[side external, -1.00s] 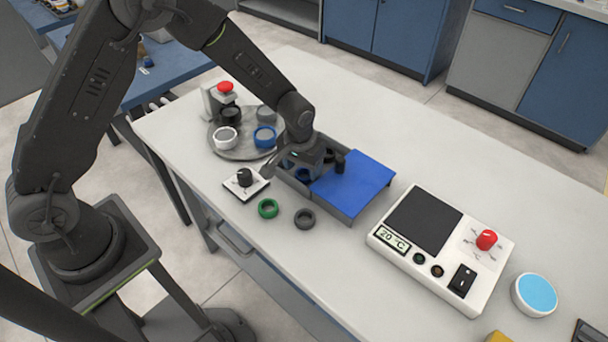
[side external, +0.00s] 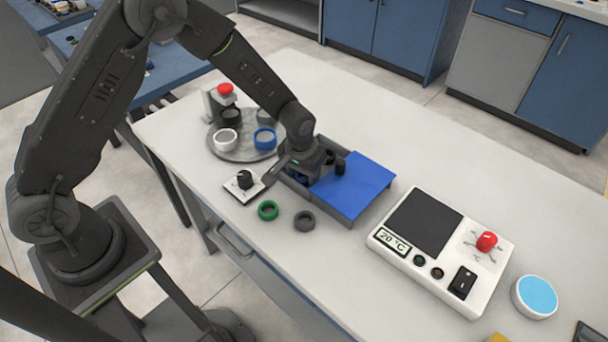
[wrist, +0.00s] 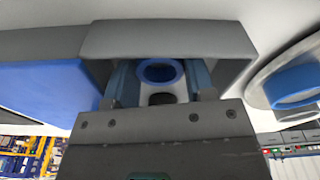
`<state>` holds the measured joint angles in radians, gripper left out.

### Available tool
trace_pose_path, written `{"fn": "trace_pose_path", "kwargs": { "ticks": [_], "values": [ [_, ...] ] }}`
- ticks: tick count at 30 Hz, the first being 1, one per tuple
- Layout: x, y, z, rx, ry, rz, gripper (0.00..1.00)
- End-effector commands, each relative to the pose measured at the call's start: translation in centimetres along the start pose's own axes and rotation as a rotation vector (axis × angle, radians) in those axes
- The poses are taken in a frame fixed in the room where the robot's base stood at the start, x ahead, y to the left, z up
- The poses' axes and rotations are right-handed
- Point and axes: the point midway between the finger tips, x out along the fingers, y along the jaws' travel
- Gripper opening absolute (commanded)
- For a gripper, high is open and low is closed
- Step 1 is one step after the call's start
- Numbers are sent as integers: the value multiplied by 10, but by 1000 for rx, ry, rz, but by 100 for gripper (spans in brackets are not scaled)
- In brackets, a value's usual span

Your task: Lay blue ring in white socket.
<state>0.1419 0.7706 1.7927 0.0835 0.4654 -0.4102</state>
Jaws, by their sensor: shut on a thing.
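The blue ring (wrist: 160,72) shows between my gripper's fingers in the wrist view. My gripper (wrist: 160,84) is shut on it. In the side external view my gripper (side external: 303,176) is low at the open left part of a grey box (side external: 347,219), and the ring is hidden there. The white socket (side external: 226,140) stands at the front left of a round grey tray (side external: 246,153), to the left of my gripper. It looks empty.
The tray also bears blue (side external: 265,138), black (side external: 231,116) and grey sockets. A blue lid (side external: 356,186) with a black knob covers the box's right part. A red button (side external: 225,89) stands behind.

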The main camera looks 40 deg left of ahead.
Motion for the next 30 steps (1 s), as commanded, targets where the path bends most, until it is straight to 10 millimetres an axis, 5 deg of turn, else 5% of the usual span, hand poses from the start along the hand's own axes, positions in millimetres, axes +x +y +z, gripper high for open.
{"fn": "trace_pose_path", "kwargs": {
  "ticks": [7,12,24,30],
  "values": [
    [-14,0,-2,0,2,0,24],
    [-43,0,-6,0,5,-1,24],
    [-93,-86,-2,-6,4,-2,24],
    [-106,-110,0,2,0,-2,24]
  ]
}}
